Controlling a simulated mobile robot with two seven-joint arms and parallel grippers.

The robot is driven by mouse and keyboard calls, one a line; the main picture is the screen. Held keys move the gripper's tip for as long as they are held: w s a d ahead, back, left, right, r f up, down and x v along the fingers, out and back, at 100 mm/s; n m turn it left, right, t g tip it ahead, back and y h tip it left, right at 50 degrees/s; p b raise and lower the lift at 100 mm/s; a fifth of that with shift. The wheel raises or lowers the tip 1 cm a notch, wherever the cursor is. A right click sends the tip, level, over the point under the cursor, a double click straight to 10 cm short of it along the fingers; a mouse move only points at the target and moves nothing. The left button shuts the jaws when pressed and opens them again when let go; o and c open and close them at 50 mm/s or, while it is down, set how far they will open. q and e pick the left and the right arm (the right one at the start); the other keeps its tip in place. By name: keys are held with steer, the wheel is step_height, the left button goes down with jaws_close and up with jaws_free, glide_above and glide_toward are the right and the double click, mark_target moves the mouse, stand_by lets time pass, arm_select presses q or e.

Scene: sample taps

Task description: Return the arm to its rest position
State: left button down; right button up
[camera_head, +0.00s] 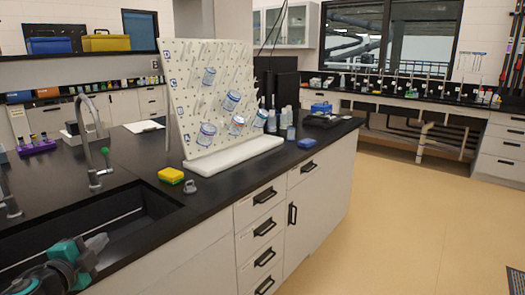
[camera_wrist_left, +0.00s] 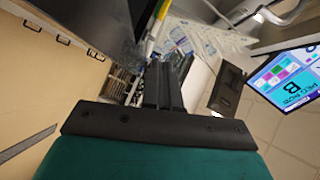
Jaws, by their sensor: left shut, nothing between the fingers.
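My left arm (camera_head: 66,262), teal and dark grey, shows at the bottom left corner of the head view, at the near side of the sink. My right arm and gripper are in neither view.
The black sink (camera_head: 100,228) with a curved tap (camera_head: 92,145) is close to my left arm. A white pegboard rack (camera_head: 205,95) with glassware, a yellow sponge (camera_head: 171,175) and bottles stand on the black bench. Open floor (camera_head: 420,220) lies right. A lit screen (camera_wrist_left: 285,85) shows in the wrist view.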

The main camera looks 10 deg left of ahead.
arm_select(q)
steer(key=s+d+f+n+g+h, duration=0.1)
steer(key=s+d+f+n+g, duration=0.15)
steer(key=s+d+f, duration=0.45)
steer(key=s+d+f+n+g+h, duration=0.1)
steer(key=s+d+f+n, duration=0.25)
steer(key=d+f, duration=0.6)
steer(key=s+d+f+n+g+h, duration=0.1)
steer(key=s+d+f+n, duration=0.1)
steer(key=s+d, duration=0.2)
steer(key=s+d+f+n+h, duration=0.1)
steer(key=s+d+f+n, duration=0.1)
steer(key=d, duration=0.7)
steer(key=shift+s+d+f+n+g, duration=0.15)
steer(key=shift+s+f+n+g, duration=0.3)
steer(key=shift+s, duration=0.45)
steer(key=shift+r, duration=0.1)
